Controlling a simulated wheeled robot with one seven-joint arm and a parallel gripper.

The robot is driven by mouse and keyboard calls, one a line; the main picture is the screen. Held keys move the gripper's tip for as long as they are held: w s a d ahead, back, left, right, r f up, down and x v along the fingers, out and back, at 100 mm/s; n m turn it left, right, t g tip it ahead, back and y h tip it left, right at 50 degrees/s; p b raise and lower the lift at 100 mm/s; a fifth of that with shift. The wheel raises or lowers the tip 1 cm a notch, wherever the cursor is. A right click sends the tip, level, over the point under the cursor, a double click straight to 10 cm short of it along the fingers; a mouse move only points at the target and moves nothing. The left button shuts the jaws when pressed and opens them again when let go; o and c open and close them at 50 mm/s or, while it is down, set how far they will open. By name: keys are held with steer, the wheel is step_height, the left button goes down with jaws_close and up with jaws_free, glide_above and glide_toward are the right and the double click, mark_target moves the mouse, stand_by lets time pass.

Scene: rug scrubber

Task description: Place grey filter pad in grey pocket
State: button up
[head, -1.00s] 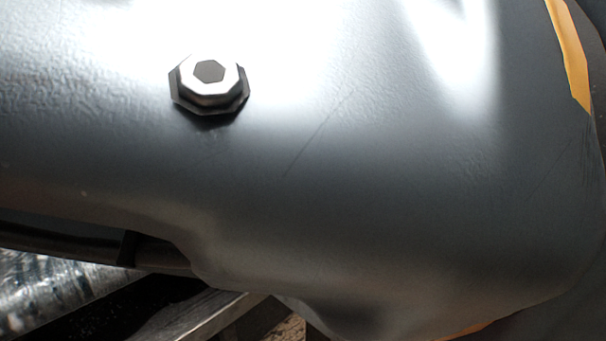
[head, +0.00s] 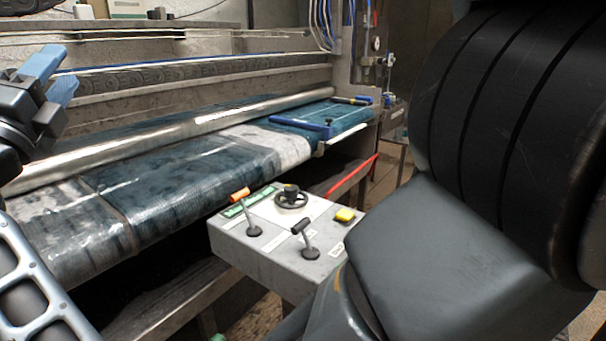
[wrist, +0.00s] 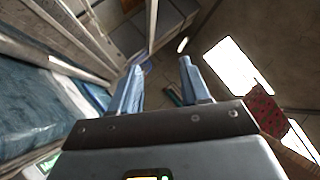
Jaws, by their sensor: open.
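I cannot make out a grey filter pad or a grey pocket in either view. My gripper (wrist: 158,78) is open in the wrist view, its two blue fingers apart with nothing held between them. In the head view my gripper (head: 62,70) shows at the left edge, in front of the rug machine, with its blue fingers pointing up and to the right. My arm covers the right side of the head view and hides what lies behind it.
A rug machine with a wet blue-grey rug (head: 175,185) under a metal roller (head: 180,130) fills the left and middle. A grey control box (head: 275,255) with levers, a knob and a yellow button stands in front. A red bar (head: 352,175) is behind it. A red patterned piece (wrist: 262,108) shows at right.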

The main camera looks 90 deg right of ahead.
steer(key=s+a+f+n+t+y, duration=0.55)
steer(key=f+n+t, duration=0.25)
steer(key=n, duration=0.3)
steer(key=s+a+f+n+t+y, duration=0.4)
steer(key=f+n+t+y, duration=0.3)
steer(key=n, duration=0.4)
steer(key=s+a+f+n+t+y, duration=0.4)
steer(key=s+a+f+n+t, duration=0.1)
steer(key=f+n+t, duration=0.4)
steer(key=s+a+f+n+g+y, duration=0.2)
steer(key=s+a+f+n+g, duration=0.1)
steer(key=s, duration=0.4)
steer(key=s+a+f+n+g+y, duration=0.2)
steer(key=s+a+f+g+y, duration=0.1)
steer(key=s, duration=0.5)
steer(key=s+a+f+n+g+y, duration=0.2)
steer(key=s+a+f+n+g, duration=0.1)
steer(key=s, duration=0.4)
steer(key=shift+s+a+f+n+g+y, duration=0.35)
steer(key=shift+a+f, duration=0.2)
steer(key=shift+f, duration=0.25)
steer(key=shift+o, duration=0.3)
